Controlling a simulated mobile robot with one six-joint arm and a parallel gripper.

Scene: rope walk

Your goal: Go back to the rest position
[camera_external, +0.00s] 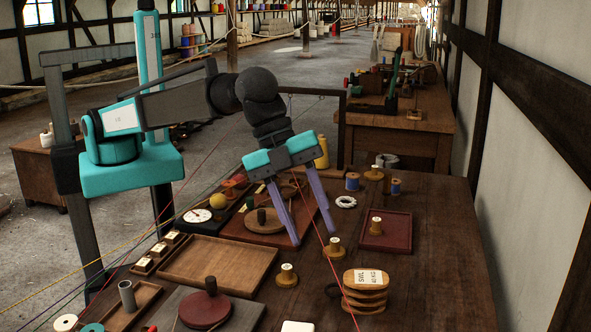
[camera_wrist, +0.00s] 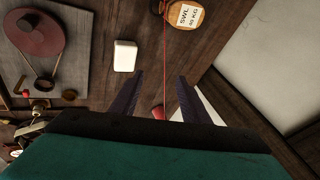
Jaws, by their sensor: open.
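My gripper (camera_external: 314,236) hangs over the wooden table in the external view, its two purple fingers spread apart and pointing down. Nothing shows between the fingers. In the wrist view my gripper (camera_wrist: 161,76) is also open, with its fingertips apart above the table. A red line (camera_wrist: 164,60) runs between or behind the fingers there; its depth relative to them is unclear. The wooden block with the SWL label (camera_external: 366,290) stands at the front right of the table, and it shows at the top of the wrist view (camera_wrist: 186,14).
An empty wooden tray (camera_external: 218,262), a dark red wheel (camera_external: 205,308) and a maroon tray (camera_external: 384,231) lie around my gripper. Wooden spools (camera_external: 287,276) stand close by. A white box (camera_wrist: 125,56) lies near the front edge. The table's right side is clear.

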